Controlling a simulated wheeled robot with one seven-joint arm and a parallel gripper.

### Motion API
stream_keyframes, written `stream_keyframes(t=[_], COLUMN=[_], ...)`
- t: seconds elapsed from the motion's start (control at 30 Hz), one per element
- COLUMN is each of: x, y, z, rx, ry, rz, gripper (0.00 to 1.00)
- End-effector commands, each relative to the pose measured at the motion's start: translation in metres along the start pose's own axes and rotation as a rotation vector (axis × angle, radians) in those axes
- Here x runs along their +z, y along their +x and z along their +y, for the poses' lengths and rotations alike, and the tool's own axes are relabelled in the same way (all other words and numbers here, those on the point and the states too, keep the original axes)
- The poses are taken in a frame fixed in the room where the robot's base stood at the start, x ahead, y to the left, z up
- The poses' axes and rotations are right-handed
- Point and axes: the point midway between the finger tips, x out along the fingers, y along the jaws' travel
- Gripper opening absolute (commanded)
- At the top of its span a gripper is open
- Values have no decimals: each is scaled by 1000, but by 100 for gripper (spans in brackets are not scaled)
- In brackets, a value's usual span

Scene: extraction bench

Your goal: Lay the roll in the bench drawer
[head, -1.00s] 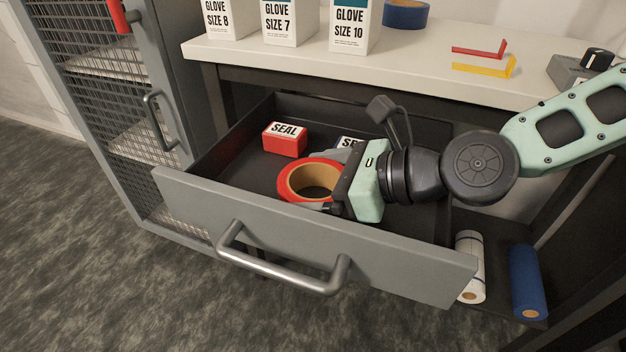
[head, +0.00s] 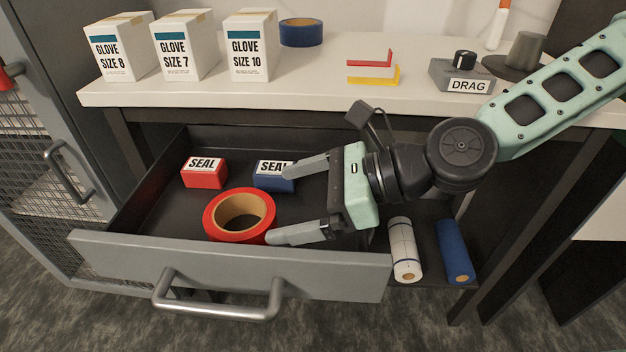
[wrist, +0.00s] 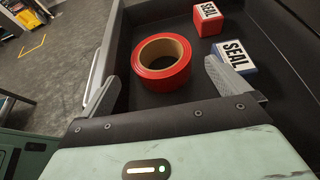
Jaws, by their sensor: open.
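A red tape roll (head: 211,222) with a tan core lies flat inside the open bench drawer (head: 230,262), near its front wall. It also shows in the wrist view (wrist: 178,79), on the drawer floor beyond my fingers. My gripper (head: 278,205) is open and empty. Its two grey fingers are spread to the right of the roll; the front fingertip is close to the roll's right edge, and I cannot tell if they touch. In the wrist view my gripper (wrist: 165,88) has its fingers wide apart, with the roll between and ahead of them.
A red SEAL box (head: 204,178) and a blue SEAL box (head: 274,184) sit in the drawer behind the roll. Glove boxes (head: 184,47), a blue roll (head: 301,33) and a DRAG box (head: 461,74) stand on the bench top. White (head: 405,250) and blue (head: 454,252) rolls lie on the lower shelf.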

Motion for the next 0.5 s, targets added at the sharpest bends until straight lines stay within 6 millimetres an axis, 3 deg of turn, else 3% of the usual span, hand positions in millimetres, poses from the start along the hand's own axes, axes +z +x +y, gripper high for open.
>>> stream_keyframes(t=[0.2, 0.5], x=[1, 0], y=[-24, -28], z=[0, 0], rx=[-1, 1], ry=[1, -1], rz=[-1, 0], gripper=[100, 100])
